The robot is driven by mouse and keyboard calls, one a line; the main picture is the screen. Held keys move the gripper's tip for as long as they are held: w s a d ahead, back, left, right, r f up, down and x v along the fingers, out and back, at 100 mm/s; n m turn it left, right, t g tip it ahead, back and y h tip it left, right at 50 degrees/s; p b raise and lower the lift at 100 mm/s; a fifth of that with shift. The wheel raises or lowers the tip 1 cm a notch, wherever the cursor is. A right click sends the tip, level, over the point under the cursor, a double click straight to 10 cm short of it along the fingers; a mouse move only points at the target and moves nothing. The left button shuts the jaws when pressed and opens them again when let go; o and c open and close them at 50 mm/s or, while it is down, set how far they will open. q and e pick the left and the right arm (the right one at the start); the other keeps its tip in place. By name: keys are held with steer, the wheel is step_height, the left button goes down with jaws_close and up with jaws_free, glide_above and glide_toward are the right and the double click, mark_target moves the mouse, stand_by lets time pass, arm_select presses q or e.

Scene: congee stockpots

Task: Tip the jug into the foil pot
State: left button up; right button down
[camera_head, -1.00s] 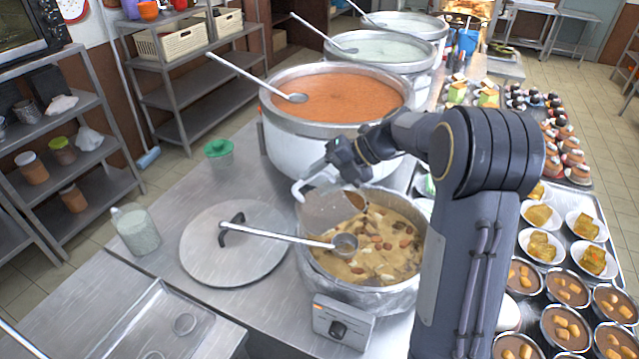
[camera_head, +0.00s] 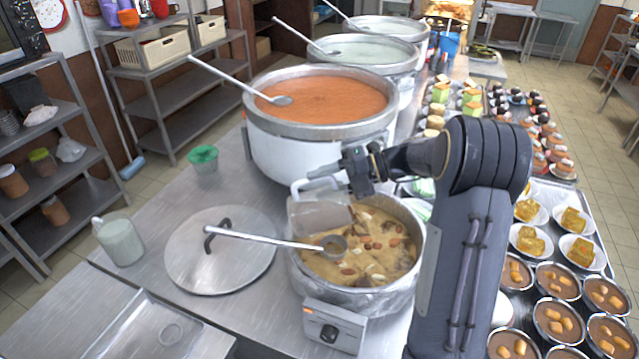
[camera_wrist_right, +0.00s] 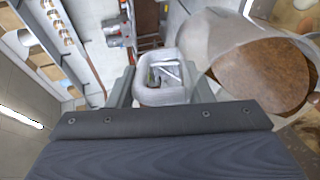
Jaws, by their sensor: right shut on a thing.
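The clear jug (camera_head: 314,214) is tilted over the left rim of the foil pot (camera_head: 372,299). My right gripper (camera_head: 342,173) is shut on the jug's pale handle, just above the pot. In the right wrist view, the handle (camera_wrist_right: 160,97) sits between the fingers, and the jug's wide round body (camera_wrist_right: 212,45) shows brown inside. I cannot tell how much the jug holds. The foil pot contains tan congee with nuts and pieces. Part of the jug blends with the pot's shiny lining. My left gripper is out of view.
A ladle (camera_head: 262,237) lies across the pot's left rim, over a round lid (camera_head: 215,265). A large pot of orange congee (camera_head: 318,140) stands behind. Filled bowls crowd the right.

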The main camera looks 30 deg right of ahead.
steer(key=shift+s+d+f+t+y+b, duration=0.3)
steer(key=shift+d+f+y+b, duration=0.1)
steer(key=shift+d+y, duration=0.3)
steer(key=shift+s+d+f+t+y+b, duration=0.25)
steer(key=shift+s+d+f+t+y, duration=0.15)
steer(key=shift+d+y, duration=0.25)
steer(key=shift+s+d+f+t+y+b, duration=0.25)
steer(key=shift+d+f+y+b, duration=0.15)
steer(key=shift+d+y, duration=0.3)
steer(key=shift+s+d+r, duration=0.1)
steer(key=shift+d, duration=0.05)
steer(key=shift+s+d+r+t+y+p, duration=0.1)
steer(key=shift+s+d+t+y+p, duration=0.15)
steer(key=shift+d+y, duration=0.15)
steer(key=shift+s+d+t+y+p, duration=0.1)
steer(key=shift+d+y+p, duration=0.15)
steer(key=shift+d+y, duration=0.1)
stand_by(0.6)
